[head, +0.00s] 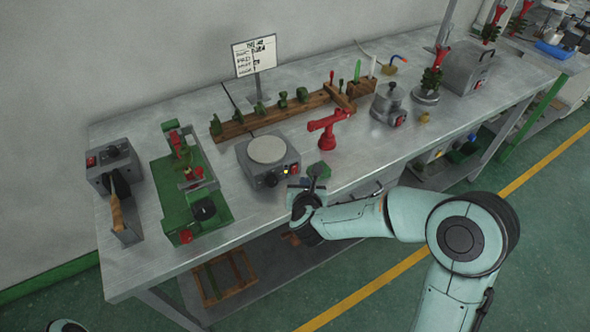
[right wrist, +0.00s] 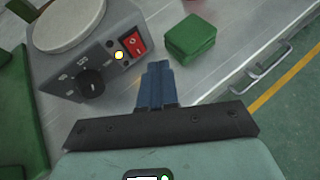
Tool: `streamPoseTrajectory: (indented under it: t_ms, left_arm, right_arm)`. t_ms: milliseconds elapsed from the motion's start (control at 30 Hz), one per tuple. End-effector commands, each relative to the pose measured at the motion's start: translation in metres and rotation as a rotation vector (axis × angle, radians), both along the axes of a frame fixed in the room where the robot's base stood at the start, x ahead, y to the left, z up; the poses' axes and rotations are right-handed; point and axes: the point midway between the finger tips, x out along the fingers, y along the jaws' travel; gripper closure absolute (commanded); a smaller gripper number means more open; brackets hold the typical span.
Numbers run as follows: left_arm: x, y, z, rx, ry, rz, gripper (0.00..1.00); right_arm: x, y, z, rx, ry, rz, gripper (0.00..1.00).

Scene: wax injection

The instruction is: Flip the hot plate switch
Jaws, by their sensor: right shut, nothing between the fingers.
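The hot plate (head: 263,169) is a grey box with a round pale top, standing near the front edge of the workbench. In the right wrist view the hot plate (right wrist: 60,68) shows a black knob (right wrist: 91,82), a small lit yellow-orange lamp (right wrist: 118,55) and a red rocker switch (right wrist: 134,46). The switch also shows in the head view (head: 293,169). My right gripper (right wrist: 158,68) is shut and empty. Its fingertips are just in front of the switch, apart from it as far as I can tell. My right gripper (head: 307,183) also shows in the head view. My left gripper is not visible.
A green block (right wrist: 190,38) lies right of the switch, close to my right fingers. A green clamp fixture (head: 185,190) stands left of the hot plate. A red tool stand (head: 326,130) stands behind. Bare bench (head: 235,225) lies in front of the hot plate.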

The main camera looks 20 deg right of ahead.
Motion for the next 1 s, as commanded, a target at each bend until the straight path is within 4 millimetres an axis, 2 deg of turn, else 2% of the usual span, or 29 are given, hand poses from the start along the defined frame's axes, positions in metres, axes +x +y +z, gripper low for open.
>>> streamPoseTrajectory:
  t_ms: [33,300,1000]
  left_arm:
    - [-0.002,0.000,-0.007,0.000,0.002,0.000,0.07]
    - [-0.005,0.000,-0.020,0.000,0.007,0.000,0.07]
    - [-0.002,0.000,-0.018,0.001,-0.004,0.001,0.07]
  right_arm:
    - [-0.006,-0.001,-0.003,-0.002,0.000,0.000,1.00]
    - [-0.028,-0.002,-0.005,-0.001,-0.001,0.000,1.00]
    - [-0.029,-0.002,-0.004,0.000,0.000,0.001,1.00]
